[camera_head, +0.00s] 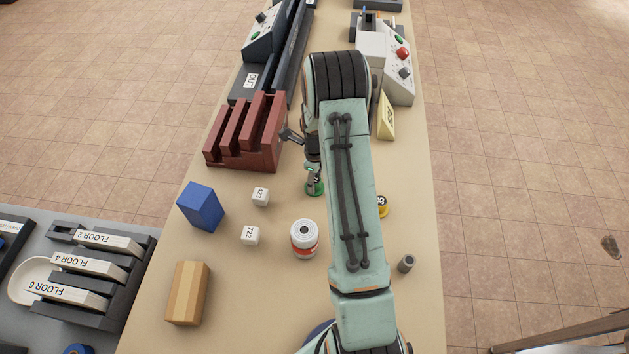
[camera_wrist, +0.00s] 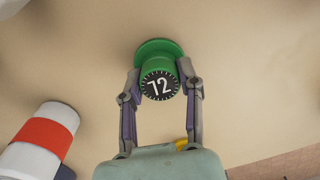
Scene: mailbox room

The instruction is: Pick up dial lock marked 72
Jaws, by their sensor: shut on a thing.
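The dial lock marked 72 (camera_wrist: 160,84) is green with a black face and white digits. In the wrist view it sits between my gripper's two fingers, which are shut on its sides. Its wide green base (camera_wrist: 158,47) shows beyond the fingertips. In the head view the green lock (camera_head: 314,188) is small and partly covered by my gripper (camera_head: 313,177), just left of my arm. It is at or very near the tan table top; I cannot tell whether it touches the table.
A white bottle with a red band (camera_head: 304,239) stands close by, below the lock in the head view. White cubes (camera_head: 260,196), a blue block (camera_head: 201,207) and a dark red rack (camera_head: 246,134) are to the left. A yellow round thing (camera_head: 382,206) is partly hidden right of my arm.

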